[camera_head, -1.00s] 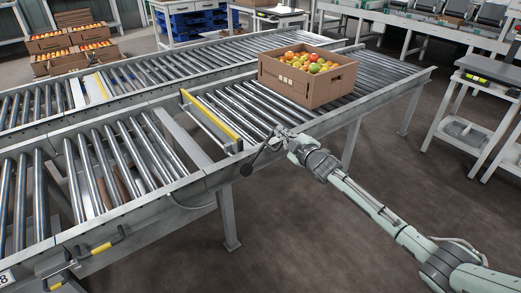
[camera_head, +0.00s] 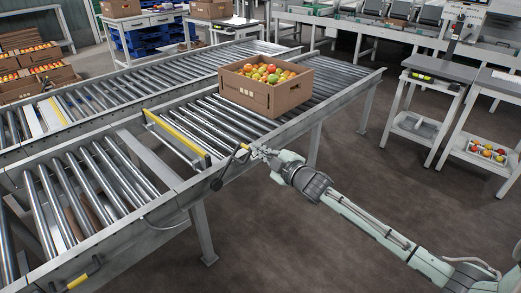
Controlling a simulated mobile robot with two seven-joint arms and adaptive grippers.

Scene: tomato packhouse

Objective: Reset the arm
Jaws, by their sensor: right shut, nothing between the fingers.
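My right arm reaches in from the lower right. My right gripper (camera_head: 258,153) is shut and empty at the near side rail of the roller conveyor (camera_head: 290,128). It is close to a dark lever (camera_head: 228,170) on that rail; I cannot tell whether they touch. A cardboard box (camera_head: 249,94) full of red, orange and green tomatoes stands on the rollers behind the gripper. My left gripper is not in view.
A yellow bar (camera_head: 176,132) crosses the conveyor left of the box. A second roller conveyor (camera_head: 150,83) runs behind. Stands with grey tops (camera_head: 440,72) are at the right. More tomato boxes (camera_head: 52,76) are at the far left. The floor at lower right is open.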

